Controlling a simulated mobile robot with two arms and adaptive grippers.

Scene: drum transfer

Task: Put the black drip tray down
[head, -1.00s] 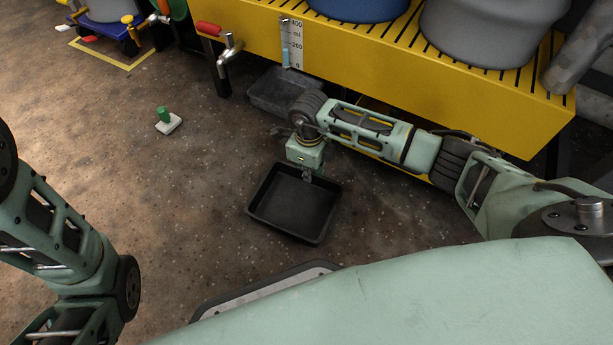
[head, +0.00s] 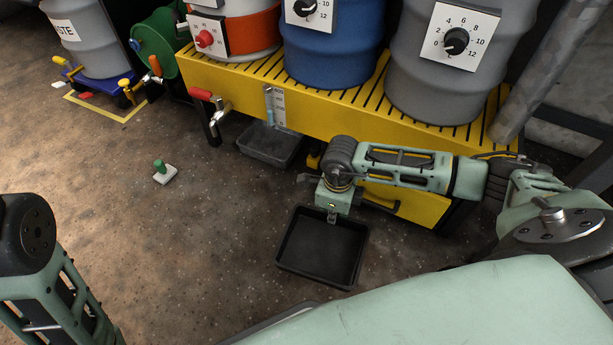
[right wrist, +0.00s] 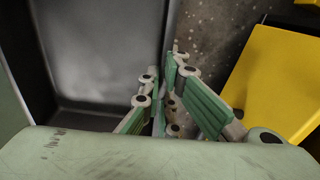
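The black drip tray (head: 318,279), a shallow rectangular tray, is right of centre in the head view, in front of the yellow drum stand. My right gripper (head: 332,217) is at the tray's far rim, pointing down. In the right wrist view the fingers (right wrist: 170,78) close around the tray's side wall, and the tray's inside (right wrist: 100,50) looks empty. The tray looks level; I cannot tell whether its underside touches the floor. My left arm shows at the lower left, but its gripper is out of the picture.
The yellow stand (head: 235,92) carries several drums, with a tap (head: 219,112) at its left end. Another dark tray (head: 268,153) lies on the floor by the stand. The floor between is clear.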

